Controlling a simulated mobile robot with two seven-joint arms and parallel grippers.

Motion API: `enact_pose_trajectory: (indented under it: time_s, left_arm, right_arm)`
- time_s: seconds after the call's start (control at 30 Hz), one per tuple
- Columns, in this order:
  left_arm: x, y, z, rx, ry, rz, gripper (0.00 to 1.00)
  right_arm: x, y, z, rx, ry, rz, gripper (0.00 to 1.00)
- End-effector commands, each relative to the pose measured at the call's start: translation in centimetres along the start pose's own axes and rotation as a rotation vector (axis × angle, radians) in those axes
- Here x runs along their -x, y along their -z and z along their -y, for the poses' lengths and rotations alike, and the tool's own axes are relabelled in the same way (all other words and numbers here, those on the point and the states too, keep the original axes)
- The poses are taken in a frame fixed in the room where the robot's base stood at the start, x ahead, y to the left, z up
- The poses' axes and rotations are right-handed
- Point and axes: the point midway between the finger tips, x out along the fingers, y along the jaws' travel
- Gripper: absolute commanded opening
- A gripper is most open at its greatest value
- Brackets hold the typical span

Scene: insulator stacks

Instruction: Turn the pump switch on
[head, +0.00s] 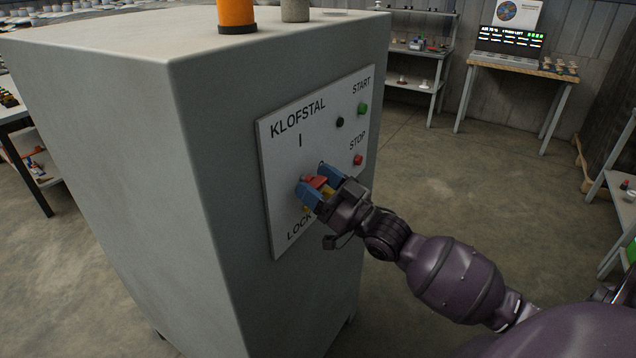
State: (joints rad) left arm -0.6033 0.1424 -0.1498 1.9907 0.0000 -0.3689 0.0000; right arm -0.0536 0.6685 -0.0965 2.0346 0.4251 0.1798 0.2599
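The grey cabinet (180,180) carries a pale KLOFSTAL panel (283,160) on its right-hand face. A rotary switch with a red handle (317,182) and some yellow sits low on this panel, between the "I" mark above and the word "LOCK" below. My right gripper (320,185) is at the switch, its two blue fingers on either side of the red handle. Whether both fingers press on it cannot be told. The fingers and wrist hide part of the switch and the lettering. My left gripper is not in view.
A green START button (363,108), a black knob (340,122) and a red STOP button (358,160) are above and right of the switch. An orange cylinder (236,14) stands on the cabinet. The floor (440,185) to the right is open, with a screen table (520,68) behind.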

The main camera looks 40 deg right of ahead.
Motion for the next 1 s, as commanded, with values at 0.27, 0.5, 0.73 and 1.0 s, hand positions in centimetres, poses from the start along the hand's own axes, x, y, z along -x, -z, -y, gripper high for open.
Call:
enact_pose_trajectory:
  time_s: [0.27, 0.5, 0.73, 1.0]
  left_arm:
    - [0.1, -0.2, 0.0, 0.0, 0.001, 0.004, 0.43]
    - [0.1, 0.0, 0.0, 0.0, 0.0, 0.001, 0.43]
    - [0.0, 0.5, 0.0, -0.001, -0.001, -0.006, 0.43]
    - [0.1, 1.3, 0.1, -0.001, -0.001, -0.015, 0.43]
  right_arm:
    - [0.0, 0.0, 0.0, 0.0, 0.0, 0.0, 0.27]
    - [0.0, 0.0, 0.0, 0.024, 0.01, 0.0, 0.27]
    - [0.0, 0.0, 0.0, 0.125, 0.053, 0.001, 0.27]
    - [0.0, 0.1, 0.0, 0.342, 0.142, 0.001, 0.27]
